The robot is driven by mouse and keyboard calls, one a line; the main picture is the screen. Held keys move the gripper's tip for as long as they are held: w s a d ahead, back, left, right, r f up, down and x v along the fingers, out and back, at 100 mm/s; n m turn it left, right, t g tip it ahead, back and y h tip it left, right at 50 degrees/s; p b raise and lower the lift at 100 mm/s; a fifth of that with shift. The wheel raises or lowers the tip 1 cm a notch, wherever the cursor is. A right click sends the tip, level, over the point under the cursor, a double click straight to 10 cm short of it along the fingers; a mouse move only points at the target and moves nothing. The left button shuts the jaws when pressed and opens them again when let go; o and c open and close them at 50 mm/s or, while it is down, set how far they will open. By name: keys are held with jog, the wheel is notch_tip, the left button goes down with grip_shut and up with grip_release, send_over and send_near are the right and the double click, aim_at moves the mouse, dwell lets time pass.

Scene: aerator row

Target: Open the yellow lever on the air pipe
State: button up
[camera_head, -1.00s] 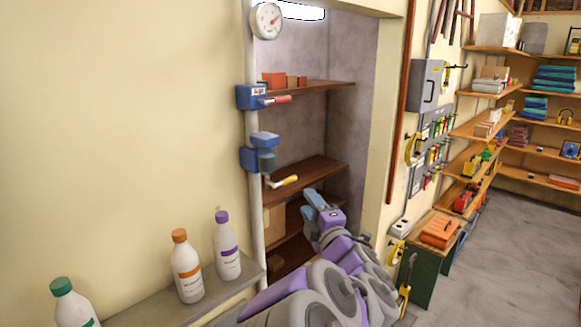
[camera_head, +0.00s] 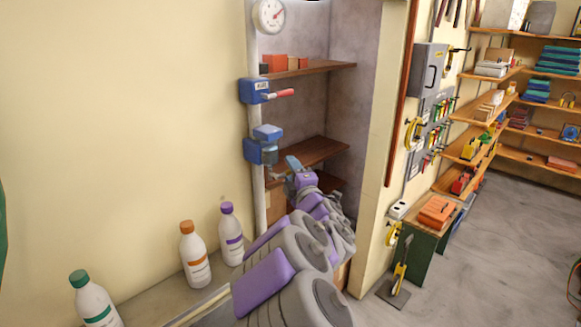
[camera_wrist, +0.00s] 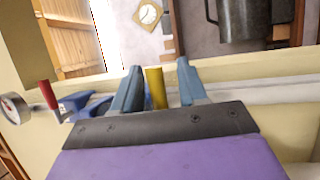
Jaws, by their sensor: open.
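The yellow lever (camera_wrist: 156,88) shows in the wrist view between the two blue fingers of my gripper (camera_wrist: 160,90). The fingers are open, with a gap visible on each side of the lever. In the head view my gripper (camera_head: 292,166) is at the lower blue valve body (camera_head: 264,145) on the white vertical pipe (camera_head: 254,60), and it hides most of the yellow lever there. A second blue valve (camera_head: 256,91) with a red lever (camera_head: 284,93) sits higher on the same pipe. The red lever also shows at the left of the wrist view (camera_wrist: 48,95).
A round gauge (camera_head: 270,15) tops the pipe. Behind is a recess with brown shelves (camera_head: 310,70). White bottles (camera_head: 195,255) stand on a ledge at lower left. A grey wall box (camera_head: 428,70) and open floor (camera_head: 480,240) lie to the right.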

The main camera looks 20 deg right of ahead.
jog(key=shift+w+a+r, duration=0.2)
jog(key=shift+w+a, duration=0.3)
jog(key=shift+w, duration=0.05)
jog(key=shift+d, duration=0.35)
jog(key=shift+d+f, duration=0.1)
jog(key=shift+d, duration=0.2)
jog(key=c, duration=0.3)
jog(key=shift+a, duration=0.1)
grip_shut()
